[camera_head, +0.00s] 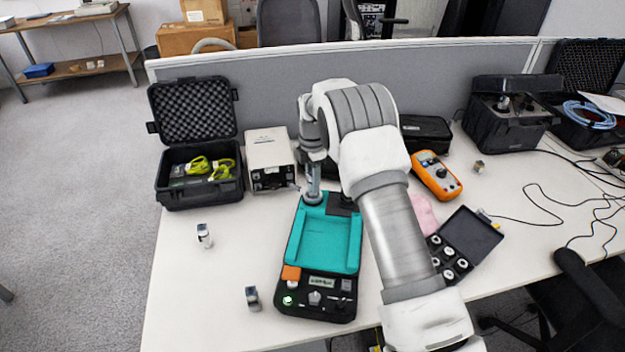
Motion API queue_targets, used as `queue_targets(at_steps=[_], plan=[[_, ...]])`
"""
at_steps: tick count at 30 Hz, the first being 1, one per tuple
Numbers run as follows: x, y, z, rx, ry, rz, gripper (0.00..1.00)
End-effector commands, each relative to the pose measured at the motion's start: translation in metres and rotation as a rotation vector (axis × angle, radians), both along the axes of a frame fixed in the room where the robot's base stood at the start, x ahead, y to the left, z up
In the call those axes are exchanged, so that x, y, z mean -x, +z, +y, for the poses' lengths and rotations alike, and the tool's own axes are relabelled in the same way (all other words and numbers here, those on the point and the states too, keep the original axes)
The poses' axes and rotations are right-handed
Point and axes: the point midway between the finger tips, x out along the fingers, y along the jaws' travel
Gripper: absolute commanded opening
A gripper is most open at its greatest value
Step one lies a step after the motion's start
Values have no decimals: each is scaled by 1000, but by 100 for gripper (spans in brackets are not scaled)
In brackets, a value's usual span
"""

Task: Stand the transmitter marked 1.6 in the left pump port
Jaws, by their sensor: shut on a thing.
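My gripper (313,197) points down at the top left corner of the teal and black unit (298,250). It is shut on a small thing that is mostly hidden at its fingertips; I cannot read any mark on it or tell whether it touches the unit. Small metallic pieces that look like transmitters stand on the table: one (204,235) left of the unit and one (252,298) at its lower left. Their marks are too small to read. The unit's near panel has an orange block (291,273) and small fittings. I cannot make out a left pump port.
An open black case (172,200) with yellow-green items and a beige box (268,150) stand behind left. An orange meter (437,175) and a black box of round pieces (470,235) lie right of my arm. The table's left front is mostly clear.

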Motion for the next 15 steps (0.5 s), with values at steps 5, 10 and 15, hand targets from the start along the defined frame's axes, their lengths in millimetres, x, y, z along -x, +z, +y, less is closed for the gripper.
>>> queue_targets(at_steps=[5, 10, 15], plan=[[0, 0, 0, 0, 0, -1, 0], [0, -2, 0, 0, 0, -1, 0], [0, -4, 0, 0, 0, -1, 0]])
